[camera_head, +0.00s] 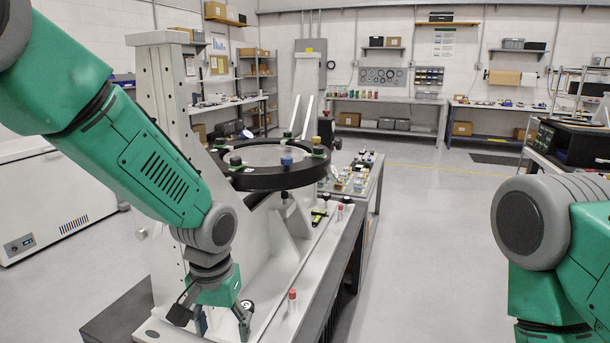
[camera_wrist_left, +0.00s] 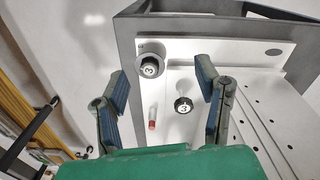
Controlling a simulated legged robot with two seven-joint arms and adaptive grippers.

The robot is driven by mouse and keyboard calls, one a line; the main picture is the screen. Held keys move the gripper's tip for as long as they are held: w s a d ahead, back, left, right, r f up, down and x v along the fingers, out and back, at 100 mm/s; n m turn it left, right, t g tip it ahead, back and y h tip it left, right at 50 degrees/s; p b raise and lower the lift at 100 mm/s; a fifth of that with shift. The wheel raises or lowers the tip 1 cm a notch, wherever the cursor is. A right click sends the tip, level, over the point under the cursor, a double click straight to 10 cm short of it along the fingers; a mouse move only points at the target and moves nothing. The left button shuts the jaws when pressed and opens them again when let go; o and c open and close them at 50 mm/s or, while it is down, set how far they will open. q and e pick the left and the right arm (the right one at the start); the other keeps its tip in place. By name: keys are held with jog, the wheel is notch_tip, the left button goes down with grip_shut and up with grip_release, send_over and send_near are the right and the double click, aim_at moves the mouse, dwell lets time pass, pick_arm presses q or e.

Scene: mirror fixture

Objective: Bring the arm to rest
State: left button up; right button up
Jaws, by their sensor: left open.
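My left arm comes in from the left and reaches down over the white base of the mirror fixture (camera_head: 265,325). My left gripper (camera_head: 222,328) points downward, its two fingers apart with nothing between them in the head view. The fixture's black ring (camera_head: 268,178) stands behind the gripper. My right arm shows at the right edge; its gripper is out of the frame.
A red-capped white post (camera_head: 292,299) stands on the base right of the left gripper. The fixture's tall white upright (camera_head: 172,100) is close behind my left arm. A bench with small parts (camera_head: 355,172) is beyond. The floor (camera_head: 425,235) between the arms is clear.

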pick_arm(q)
jog(key=s+a+f+b, duration=0.25)
jog(key=s+f, duration=0.35)
jog(key=f, duration=0.5)
jog(key=s+a+f+b, duration=0.2)
jog(key=s+a+f, duration=0.3)
jog(key=f, duration=0.7)
jog(key=s+a+f+b, duration=0.1)
jog(key=s+a+f, duration=0.2)
jog(key=s, duration=0.5)
jog(key=s+a+f+b, duration=0.2)
jog(key=s+a+f, duration=0.1)
jog(key=s, duration=0.5)
jog(key=shift+a+f+n+t+b, duration=0.3)
jog(key=shift+f+n, duration=0.1)
jog(key=shift+f, duration=0.45)
pick_arm(e)
notch_tip(320, 180, down, 8)
jog(key=shift+w+f, duration=0.25)
jog(key=shift+w, duration=0.1)
